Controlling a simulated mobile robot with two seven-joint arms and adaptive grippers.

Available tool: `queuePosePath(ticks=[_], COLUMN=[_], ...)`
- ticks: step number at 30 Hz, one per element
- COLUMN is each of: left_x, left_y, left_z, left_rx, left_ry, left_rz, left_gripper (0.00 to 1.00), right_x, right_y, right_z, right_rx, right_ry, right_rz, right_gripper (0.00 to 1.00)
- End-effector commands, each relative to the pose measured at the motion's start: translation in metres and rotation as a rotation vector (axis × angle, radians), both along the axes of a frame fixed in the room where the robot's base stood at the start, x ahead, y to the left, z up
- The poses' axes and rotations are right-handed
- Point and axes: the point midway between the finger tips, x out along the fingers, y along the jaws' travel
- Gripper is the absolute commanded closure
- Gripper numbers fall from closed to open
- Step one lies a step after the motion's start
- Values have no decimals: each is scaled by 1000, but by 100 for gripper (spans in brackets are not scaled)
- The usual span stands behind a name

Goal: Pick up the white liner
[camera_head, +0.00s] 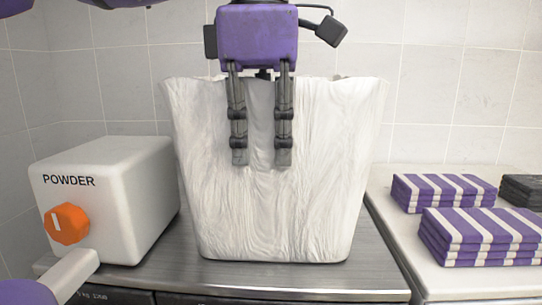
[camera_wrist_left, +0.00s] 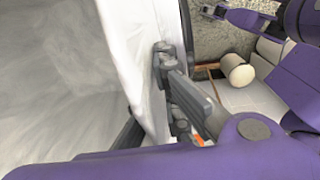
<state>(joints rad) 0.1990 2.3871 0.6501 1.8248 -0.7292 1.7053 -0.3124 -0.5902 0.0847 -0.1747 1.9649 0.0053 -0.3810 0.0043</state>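The white liner (camera_head: 325,190) is a tall, wrinkled, bin-shaped thing, upright on a metal top, wider at its open rim than at its base. My left gripper (camera_head: 261,160) comes down over its front rim near the middle. Two dark fingers lie against the outer front face. In the left wrist view the wall of the liner (camera_wrist_left: 125,50) runs between an outer finger and a dark finger on the inner side. Both seem to touch the wall, so the left gripper (camera_wrist_left: 152,95) looks shut on it. The inner finger is mostly hidden.
A white box marked POWDER (camera_head: 135,200) with an orange knob (camera_head: 67,224) stands close on the left. Folded purple-and-white striped towels (camera_head: 480,238) and a dark stack (camera_head: 522,190) lie on a light counter (camera_head: 440,278) at right. A tiled wall (camera_head: 440,70) is behind.

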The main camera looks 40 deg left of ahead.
Motion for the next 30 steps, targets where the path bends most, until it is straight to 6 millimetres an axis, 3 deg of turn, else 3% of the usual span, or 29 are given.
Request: queuePosePath(ticks=[7, 19, 30], left_x=[1, 1, 0], left_y=[0, -1, -1], left_z=[16, 88, 100], left_rx=[0, 0, 1], left_ry=[-1, 0, 1], left_rz=[1, 2, -1], left_gripper=[100, 100, 100], right_x=[-3, -5, -1], right_y=[-1, -7, -3], right_z=[-4, -8, -7], right_rx=[-1, -10, -5], right_ry=[6, 6, 1], right_rz=[-1, -5, -7], right_gripper=[60, 60, 60])
